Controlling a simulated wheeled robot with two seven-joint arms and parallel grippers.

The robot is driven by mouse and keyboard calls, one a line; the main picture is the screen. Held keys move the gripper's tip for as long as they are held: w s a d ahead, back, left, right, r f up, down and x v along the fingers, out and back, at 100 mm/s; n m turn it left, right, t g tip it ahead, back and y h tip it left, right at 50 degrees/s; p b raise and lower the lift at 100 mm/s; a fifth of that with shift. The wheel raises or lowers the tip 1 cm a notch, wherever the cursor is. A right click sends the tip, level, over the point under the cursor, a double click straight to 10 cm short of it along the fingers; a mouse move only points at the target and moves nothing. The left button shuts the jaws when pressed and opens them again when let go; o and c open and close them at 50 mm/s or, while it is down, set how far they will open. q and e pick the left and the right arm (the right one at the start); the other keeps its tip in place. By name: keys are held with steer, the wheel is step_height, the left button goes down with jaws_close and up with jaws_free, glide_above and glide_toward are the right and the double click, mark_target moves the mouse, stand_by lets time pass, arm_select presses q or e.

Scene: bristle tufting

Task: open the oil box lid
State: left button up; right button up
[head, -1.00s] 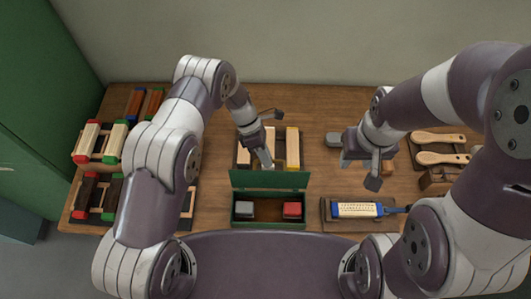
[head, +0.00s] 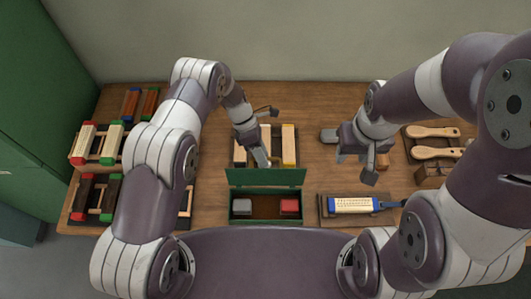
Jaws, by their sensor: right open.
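The green oil box (head: 267,222) stands near the front middle of the table. Its lid (head: 267,177) is raised, standing up along the back edge, and the inside shows. A grey block (head: 242,205) and a red block (head: 289,206) lie in it, left and right. My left gripper (head: 263,160) is just behind the lid's upper edge; I cannot tell whether it touches the lid or how its fingers stand. My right gripper (head: 356,165) is open and empty, above the table right of the box.
Behind the box is a rack with pale wooden blocks (head: 289,145), partly hidden by my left gripper. A brush with a blue end (head: 353,205) lies in a tray at right. Paddle-shaped wooden pieces (head: 437,153) lie far right; more racks (head: 87,140) stand left.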

arm_select(q)
steer(key=s+d+r+b, duration=0.4)
steer(key=s+d+r, duration=0.1)
steer(key=d+r, duration=0.5)
steer(key=shift+s+r, duration=0.35)
steer(key=shift+r, duration=0.1)
steer(key=shift+d, duration=0.1)
